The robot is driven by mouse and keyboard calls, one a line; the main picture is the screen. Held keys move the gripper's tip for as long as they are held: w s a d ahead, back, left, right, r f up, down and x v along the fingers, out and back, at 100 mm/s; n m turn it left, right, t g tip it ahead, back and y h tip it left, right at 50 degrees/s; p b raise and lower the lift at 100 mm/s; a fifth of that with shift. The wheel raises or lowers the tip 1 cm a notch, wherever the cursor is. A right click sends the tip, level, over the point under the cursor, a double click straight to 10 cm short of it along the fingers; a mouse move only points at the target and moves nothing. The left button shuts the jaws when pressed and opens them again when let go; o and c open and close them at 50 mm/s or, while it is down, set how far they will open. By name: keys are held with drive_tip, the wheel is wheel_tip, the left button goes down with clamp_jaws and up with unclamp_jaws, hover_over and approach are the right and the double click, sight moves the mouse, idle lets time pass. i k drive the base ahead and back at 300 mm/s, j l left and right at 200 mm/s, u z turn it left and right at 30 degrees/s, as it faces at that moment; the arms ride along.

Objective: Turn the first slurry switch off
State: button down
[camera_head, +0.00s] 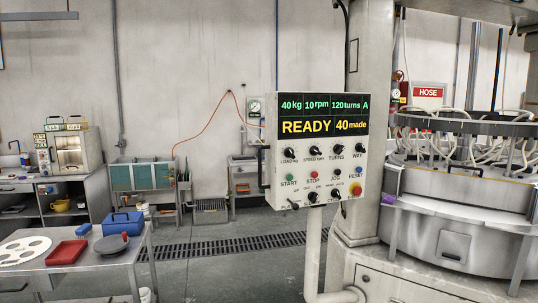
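The control panel (321,150) stands upright in the middle of the view, on a post beside the lapping machine (455,225). Its display reads READY and 40 made. Below are a row of black knobs, a row with a green START button (290,177), a red STOP button (314,174) and a blue RESET button (356,170), and a bottom row of small black switches (312,197). I read no slurry label; the small lettering is too blurred to tell which switch is the first slurry switch or how it is set. My gripper is not in view.
A red and yellow button (356,189) sits at the panel's lower right. A steel table (100,262) at the lower left holds a blue toolbox (123,223), a red tray (66,252) and a white plate with holes (24,250). The floor between table and panel is open, with a drain grate (235,245).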

sight(313, 196)
drive_tip(key=i+j+z, duration=0.15)
drive_tip(key=i+z, duration=0.15)
drive_tip(key=i, duration=1.65)
